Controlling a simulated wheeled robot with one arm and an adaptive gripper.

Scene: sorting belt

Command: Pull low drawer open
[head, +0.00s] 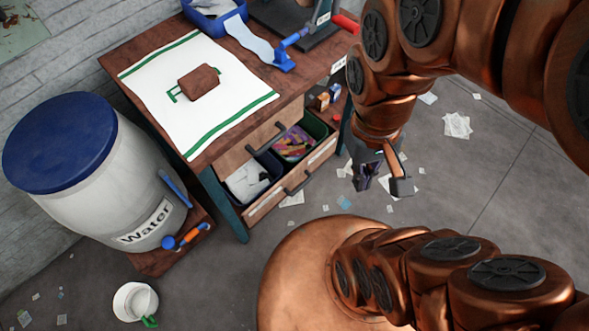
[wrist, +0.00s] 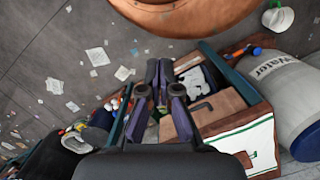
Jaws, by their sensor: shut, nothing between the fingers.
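The low drawer (head: 262,207) of the wooden workbench stands pulled out, with a dark bar handle (head: 298,183) on its front. Inside it are a dark bin with white cloth (head: 247,181) and a bin with colourful items (head: 293,144). The upper drawer front (head: 236,155) with its own dark handle (head: 265,138) is above it. My gripper (head: 386,186) is to the right of the low drawer, apart from its handle, shut and empty. In the wrist view its fingers (wrist: 162,92) partly hide the bench; the white cloth (wrist: 193,79) in the drawer shows beside them.
A white water barrel (head: 120,190) with a blue lid stands left of the bench. A white mug (head: 135,300) is on the floor. A white cloth with green stripes (head: 150,75) covers part of the benchtop. Paper scraps (head: 457,125) lie on the otherwise open floor at right.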

